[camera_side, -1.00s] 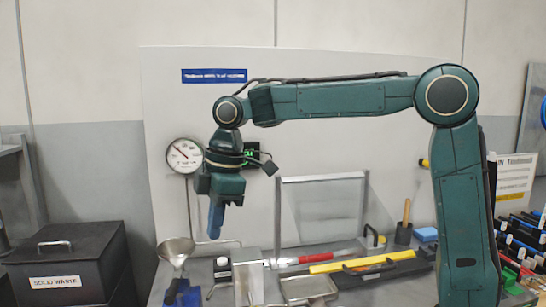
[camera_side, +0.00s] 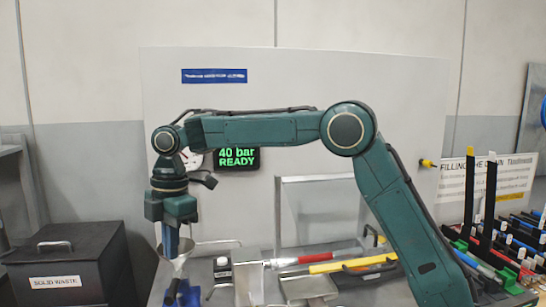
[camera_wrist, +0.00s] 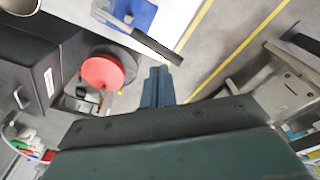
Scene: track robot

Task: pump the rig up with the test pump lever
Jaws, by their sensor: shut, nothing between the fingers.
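My gripper (camera_side: 172,250) is shut and empty, pointing down at the left of the bench. In the wrist view its blue fingers (camera_wrist: 158,78) are close together. The blue test pump (camera_side: 182,293) sits at the bench's front left, low in the side view. The wrist view shows a blue plate (camera_wrist: 138,12) and a lever with a dark grip (camera_wrist: 157,47). The grip's end appears just beyond my fingertips, and I cannot tell whether they touch. The display (camera_side: 237,157) reads "40 bar READY". The dial gauge (camera_side: 207,160) is mostly hidden behind my arm.
A metal funnel (camera_side: 184,254) stands partly behind my fingers. A black solid waste box (camera_side: 70,262) stands left of the bench. A red-handled tool (camera_side: 300,259), a yellow level (camera_side: 350,264) and a metal tray (camera_side: 308,288) lie to the right.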

